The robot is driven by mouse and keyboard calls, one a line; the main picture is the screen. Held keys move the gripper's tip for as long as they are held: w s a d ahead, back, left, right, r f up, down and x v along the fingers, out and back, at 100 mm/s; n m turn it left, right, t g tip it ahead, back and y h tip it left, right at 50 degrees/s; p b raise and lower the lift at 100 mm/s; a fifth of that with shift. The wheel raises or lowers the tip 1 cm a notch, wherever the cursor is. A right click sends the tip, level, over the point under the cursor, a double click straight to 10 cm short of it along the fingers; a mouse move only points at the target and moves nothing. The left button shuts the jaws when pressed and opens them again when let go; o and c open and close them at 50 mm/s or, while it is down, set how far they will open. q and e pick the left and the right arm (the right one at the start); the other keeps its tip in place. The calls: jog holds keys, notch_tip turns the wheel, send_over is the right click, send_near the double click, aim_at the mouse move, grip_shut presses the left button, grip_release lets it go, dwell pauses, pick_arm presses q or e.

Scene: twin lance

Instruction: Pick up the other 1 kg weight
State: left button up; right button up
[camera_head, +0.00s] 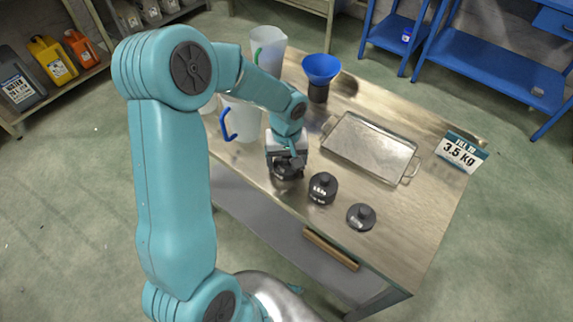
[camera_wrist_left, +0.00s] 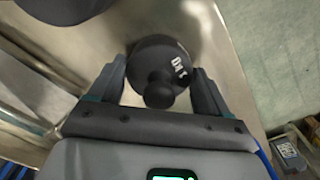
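A round black weight with a knob (camera_wrist_left: 165,66), marked 1 KG, shows in the left wrist view between the two fingers of my left gripper (camera_wrist_left: 158,92). The fingers are wide apart, one on each side of it, and look open. In the head view my left gripper (camera_head: 286,160) points down at this dark weight (camera_head: 285,173) on the table, partly hiding it. Two more black knobbed weights, one taller (camera_head: 322,188) and one flatter (camera_head: 361,217), stand to its right near the front edge; their labels are hard to read. My right gripper is not in view.
A metal tray (camera_head: 371,148) with handles lies behind the weights on the table (camera_head: 420,225). A sign (camera_head: 461,152) reads 3.5 kg.

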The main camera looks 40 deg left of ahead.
pick_arm(q)
jog(key=c, duration=1)
jog(key=shift+w, duration=0.1)
grip_shut()
jog(key=shift+r, duration=0.1)
